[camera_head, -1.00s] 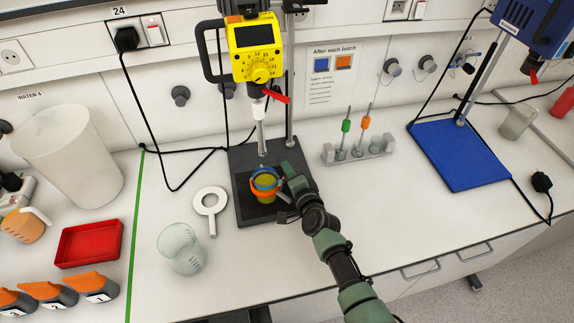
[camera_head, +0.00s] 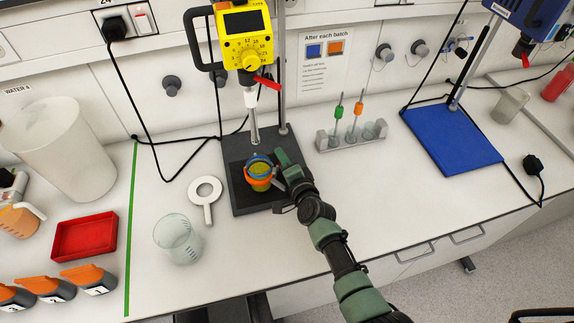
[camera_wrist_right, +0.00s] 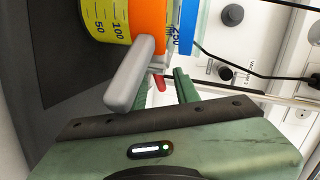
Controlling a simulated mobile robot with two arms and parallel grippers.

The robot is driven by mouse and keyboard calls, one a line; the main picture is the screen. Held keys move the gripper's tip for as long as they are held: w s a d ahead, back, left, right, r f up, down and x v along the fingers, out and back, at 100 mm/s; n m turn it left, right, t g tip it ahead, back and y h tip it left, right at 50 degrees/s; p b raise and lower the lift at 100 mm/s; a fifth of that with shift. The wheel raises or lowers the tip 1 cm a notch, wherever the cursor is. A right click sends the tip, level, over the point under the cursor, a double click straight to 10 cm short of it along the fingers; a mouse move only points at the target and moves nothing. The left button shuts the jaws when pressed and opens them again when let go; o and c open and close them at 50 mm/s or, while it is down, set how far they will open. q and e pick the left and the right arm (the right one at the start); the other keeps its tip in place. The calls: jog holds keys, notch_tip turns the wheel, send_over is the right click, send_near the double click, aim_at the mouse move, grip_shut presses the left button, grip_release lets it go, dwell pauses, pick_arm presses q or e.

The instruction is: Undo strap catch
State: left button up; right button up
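A beaker (camera_head: 262,184) with yellow contents stands on the dark stand plate under the yellow stirrer. An orange strap (camera_wrist_right: 146,22) runs around it, with a blue band (camera_head: 259,160) above. In the wrist view the beaker (camera_wrist_right: 102,20) shows scale marks, and a grey lever-like bar (camera_wrist_right: 134,74) sticks out by the strap, close before my fingers. I take it for the catch. My right gripper (camera_head: 284,184) is at the beaker's right side. Its green fingers (camera_wrist_right: 168,90) are partly hidden behind the bar, and their grip is unclear. My left gripper is not in view.
The stirrer (camera_head: 246,45) and its shaft rise directly above the beaker. A white ring with a handle (camera_head: 207,214) and an empty glass beaker (camera_head: 177,242) stand left of the plate. A tube rack (camera_head: 350,137) stands behind right. The counter to the right is mostly clear.

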jog(key=shift+v, duration=3.5)
